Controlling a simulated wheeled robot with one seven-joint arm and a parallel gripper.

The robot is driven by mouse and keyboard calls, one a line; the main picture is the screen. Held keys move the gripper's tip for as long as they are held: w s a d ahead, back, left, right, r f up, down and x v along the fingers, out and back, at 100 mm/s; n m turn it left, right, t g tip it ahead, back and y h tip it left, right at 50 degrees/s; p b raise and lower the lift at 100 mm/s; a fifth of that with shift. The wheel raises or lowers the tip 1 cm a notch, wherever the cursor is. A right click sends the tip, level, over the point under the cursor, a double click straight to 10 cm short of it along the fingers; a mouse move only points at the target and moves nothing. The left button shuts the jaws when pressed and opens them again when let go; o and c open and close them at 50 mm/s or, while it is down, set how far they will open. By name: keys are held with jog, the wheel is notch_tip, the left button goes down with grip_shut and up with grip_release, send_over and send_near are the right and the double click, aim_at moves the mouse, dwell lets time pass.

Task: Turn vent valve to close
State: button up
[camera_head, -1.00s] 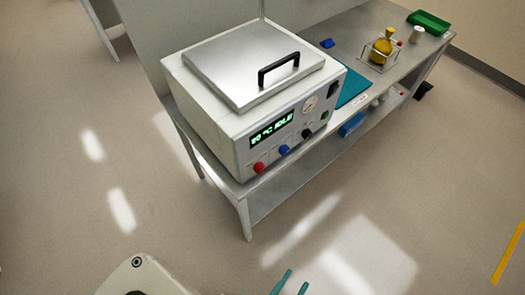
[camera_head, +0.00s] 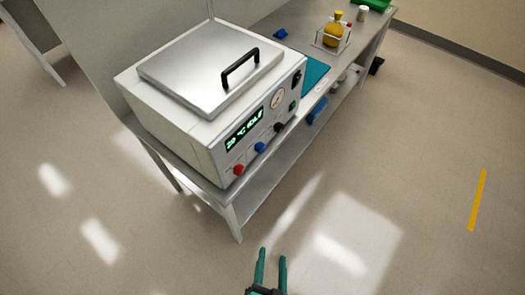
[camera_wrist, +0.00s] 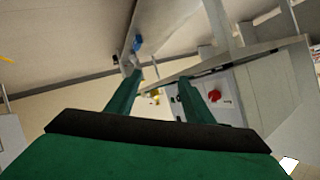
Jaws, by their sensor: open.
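A white box-shaped machine (camera_head: 205,160) stands on a grey bench. Its sloped front has a green-lit display (camera_head: 244,129) and a row of knobs: a red knob (camera_head: 239,170), a blue knob (camera_head: 260,147) and a black knob (camera_head: 279,127). I cannot read their labels, so I cannot tell which is the vent valve. My gripper (camera_head: 272,254) has green fingers, open and empty, over the floor in front of the bench, apart from the machine. In the wrist view, the red knob (camera_wrist: 213,96) shows just right of the fingers.
The machine's lid has a black handle (camera_head: 240,68). A round gauge (camera_head: 278,98) is on its front. Further along the bench are a teal mat (camera_head: 315,74), a yellow flask (camera_head: 333,34) in a rack and a white cup (camera_head: 362,13). The floor in front is clear.

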jog(key=w+f+m+g+y, duration=0.1)
jog(key=w+f+m+g, duration=0.1)
jog(key=w+f+m, duration=0.6)
jog(key=m+y, duration=0.8)
jog(key=y, duration=0.7)
send_near(263, 150)
jog(key=shift+g, duration=0.3)
jog(key=x, duration=0.8)
jog(key=shift+w+a+r, duration=0.15)
jog(key=shift+w+r, duration=0.1)
jog(key=shift+r, duration=0.05)
jog(key=c, duration=1.1)
jog(key=shift+o, duration=0.2)
